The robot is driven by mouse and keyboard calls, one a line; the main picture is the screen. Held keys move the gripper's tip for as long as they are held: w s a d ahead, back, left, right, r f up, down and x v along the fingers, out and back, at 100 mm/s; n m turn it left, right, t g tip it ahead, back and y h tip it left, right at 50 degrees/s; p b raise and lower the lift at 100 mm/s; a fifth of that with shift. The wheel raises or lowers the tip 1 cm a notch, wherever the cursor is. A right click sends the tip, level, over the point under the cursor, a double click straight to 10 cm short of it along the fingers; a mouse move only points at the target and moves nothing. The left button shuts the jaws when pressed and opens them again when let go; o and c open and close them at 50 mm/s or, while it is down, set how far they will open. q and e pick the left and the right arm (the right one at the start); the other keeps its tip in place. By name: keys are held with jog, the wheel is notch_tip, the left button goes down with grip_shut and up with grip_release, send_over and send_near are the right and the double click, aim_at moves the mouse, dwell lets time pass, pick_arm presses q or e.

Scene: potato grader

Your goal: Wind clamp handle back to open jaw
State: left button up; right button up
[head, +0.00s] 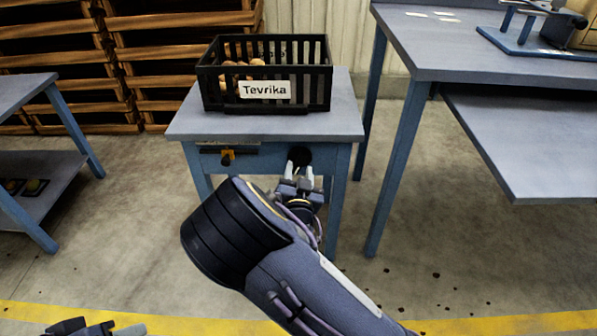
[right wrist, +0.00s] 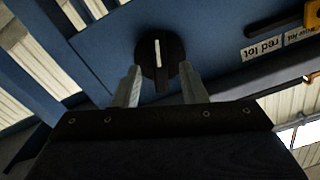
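A round black knob (head: 299,155) is on the blue front of the small table, right of its middle. In the right wrist view the knob (right wrist: 146,55) has a raised bar with a white line, pointing nearly straight up and down in the picture. My right gripper (head: 299,172) is just in front of it, its fingers open and apart on either side of the bar. Whether they touch it I cannot tell. No clamp jaw is clearly recognisable. My left gripper (head: 97,329) is only partly in view at the bottom left edge.
A black crate (head: 209,92) labelled Tevrika, holding potatoes, stands on the small table (head: 190,122). A yellow-orange fitting (head: 228,158) and a label are left of the knob. A larger bench (head: 435,52) is right; another table (head: 22,88) is left.

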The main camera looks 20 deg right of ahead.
jog(key=shift+x, duration=0.8)
grip_shut()
